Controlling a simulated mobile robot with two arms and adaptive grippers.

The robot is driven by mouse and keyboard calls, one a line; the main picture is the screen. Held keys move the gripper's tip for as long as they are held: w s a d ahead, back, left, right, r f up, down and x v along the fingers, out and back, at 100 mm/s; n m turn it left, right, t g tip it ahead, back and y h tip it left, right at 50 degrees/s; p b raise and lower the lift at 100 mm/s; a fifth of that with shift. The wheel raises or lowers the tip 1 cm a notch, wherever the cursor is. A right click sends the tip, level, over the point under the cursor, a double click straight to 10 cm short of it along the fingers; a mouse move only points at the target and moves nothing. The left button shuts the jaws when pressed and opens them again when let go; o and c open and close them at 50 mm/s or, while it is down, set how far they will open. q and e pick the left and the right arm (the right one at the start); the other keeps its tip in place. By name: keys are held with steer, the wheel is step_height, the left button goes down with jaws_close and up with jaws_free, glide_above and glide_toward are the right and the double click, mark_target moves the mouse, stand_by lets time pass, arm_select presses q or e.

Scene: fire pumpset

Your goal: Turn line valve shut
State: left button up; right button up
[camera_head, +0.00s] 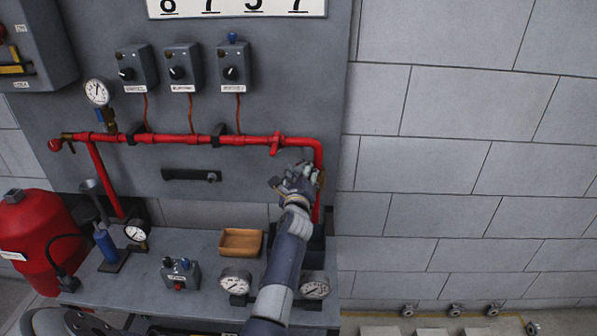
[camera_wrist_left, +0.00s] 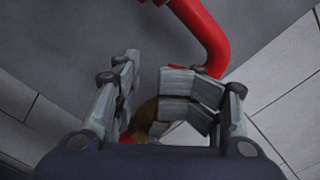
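The red pipe (camera_head: 220,140) runs along the grey panel and turns down at its right end. My left gripper (camera_head: 297,180) is at this downward stretch, in front of the pipe. A small brownish part (camera_head: 320,179) shows just right of the fingers; I cannot tell if it is the line valve. In the left wrist view the red pipe (camera_wrist_left: 205,35) bends down behind the fingers. A brown part (camera_wrist_left: 146,118) shows between the gripper's fingers (camera_wrist_left: 150,95), which are bent inward with a gap. Whether they touch it is hidden. My right gripper is not in view.
A red fitting (camera_head: 276,143) is on the pipe left of my gripper. Below are a wooden tray (camera_head: 241,241), gauges (camera_head: 236,281) and a small control box (camera_head: 181,273) on the bench. A red tank (camera_head: 40,235) stands left. The block wall (camera_head: 450,150) at right is mostly clear.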

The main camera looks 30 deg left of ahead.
arm_select(q)
steer(key=shift+s+f, duration=0.1)
steer(key=shift+s, duration=0.15)
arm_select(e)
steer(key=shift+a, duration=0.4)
